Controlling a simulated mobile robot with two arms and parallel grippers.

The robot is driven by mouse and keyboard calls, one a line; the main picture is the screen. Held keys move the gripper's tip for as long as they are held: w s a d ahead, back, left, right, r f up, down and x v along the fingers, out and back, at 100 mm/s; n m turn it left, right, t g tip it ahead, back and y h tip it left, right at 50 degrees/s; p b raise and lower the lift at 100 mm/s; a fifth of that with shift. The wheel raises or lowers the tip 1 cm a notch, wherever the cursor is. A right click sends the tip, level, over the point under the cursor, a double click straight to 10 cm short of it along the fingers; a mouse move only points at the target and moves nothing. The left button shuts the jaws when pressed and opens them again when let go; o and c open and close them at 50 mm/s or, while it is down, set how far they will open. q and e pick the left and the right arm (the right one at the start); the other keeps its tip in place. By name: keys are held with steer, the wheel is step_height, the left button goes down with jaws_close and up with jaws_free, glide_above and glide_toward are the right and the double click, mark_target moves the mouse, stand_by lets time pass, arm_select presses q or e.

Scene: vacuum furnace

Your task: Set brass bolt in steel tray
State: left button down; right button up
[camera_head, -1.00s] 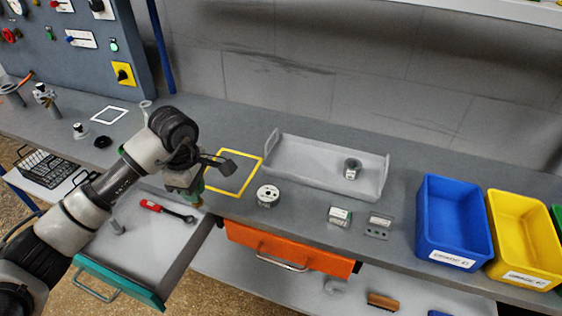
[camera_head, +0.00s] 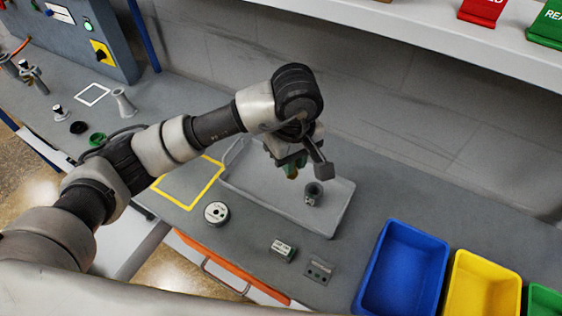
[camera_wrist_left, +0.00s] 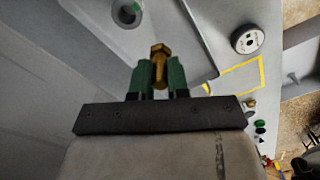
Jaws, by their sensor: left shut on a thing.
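My left gripper (camera_wrist_left: 160,78) is shut on the brass bolt (camera_wrist_left: 159,52), which sticks out between the green fingers in the left wrist view. In the head view the left gripper (camera_head: 291,172) hangs over the steel tray (camera_head: 262,190); the bolt is barely visible there. The tray also shows in the left wrist view (camera_wrist_left: 190,28). A dark grey ring-shaped part (camera_head: 313,192) stands in the tray, to the right of the gripper. My right gripper is not in view.
A round spool-like part (camera_head: 216,213), a small labelled box (camera_head: 283,250) and a flat grey block (camera_head: 319,270) are in front of the tray. A yellow outlined square (camera_head: 178,199) is left of it. Blue (camera_head: 366,290) and yellow (camera_head: 457,290) bins stand at the right.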

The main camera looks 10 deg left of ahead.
arm_select(q)
steer(key=w+a+f, duration=0.1)
steer(key=a, duration=0.1)
steer(key=w+a+f+p, duration=0.1)
steer(key=w+a+f, duration=0.1)
steer(key=w+a+f+p, duration=0.1)
steer(key=w+a+f, duration=0.1)
steer(key=a, duration=0.1)
steer(key=shift+w+a, duration=0.1)
steer(key=shift+w, duration=0.1)
steer(key=shift+w+a+f, duration=0.2)
steer(key=shift+f, duration=0.05)
steer(key=shift+a+f+p, duration=0.1)
steer(key=shift+f+p, duration=0.15)
steer(key=shift+p, duration=0.1)
step_height(320, 180, down, 3)
steer(key=shift+f+p, duration=0.15)
steer(key=shift+p, duration=0.45)
steer(key=shift+f, duration=0.15)
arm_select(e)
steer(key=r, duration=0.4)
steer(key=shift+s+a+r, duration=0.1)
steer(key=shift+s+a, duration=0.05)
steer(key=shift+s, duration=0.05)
arm_select(q)
steer(key=shift+f, duration=0.1)
